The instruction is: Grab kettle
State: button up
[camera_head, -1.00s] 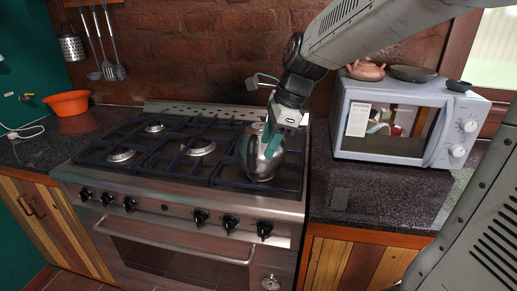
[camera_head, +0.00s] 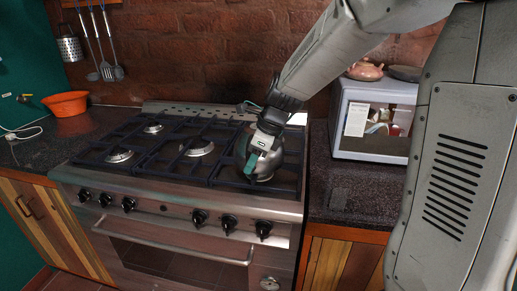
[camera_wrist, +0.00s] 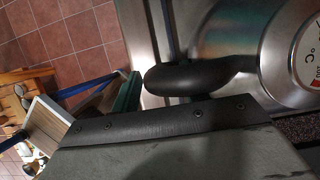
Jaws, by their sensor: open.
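A shiny metal kettle (camera_head: 270,166) stands on the right burner of the stove, partly hidden by my gripper (camera_head: 250,158). In the wrist view its black handle (camera_wrist: 200,76) reaches out to the left from the metal body. A round dial (camera_wrist: 310,45) shows on the kettle at the right edge. My gripper is open at the kettle, with a teal finger (camera_wrist: 127,92) just left of the handle's end. The handle is not gripped. Whether a finger touches it, I cannot tell.
The stove (camera_head: 170,215) has dark grates and front knobs. A microwave (camera_head: 345,125) stands on the right counter, partly behind my arm. An orange bowl (camera_head: 66,103) sits on the left counter. Utensils hang on the brick wall (camera_head: 200,50).

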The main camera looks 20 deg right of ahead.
grip_shut()
jog(key=shift+r, duration=0.1)
dwell(1.2)
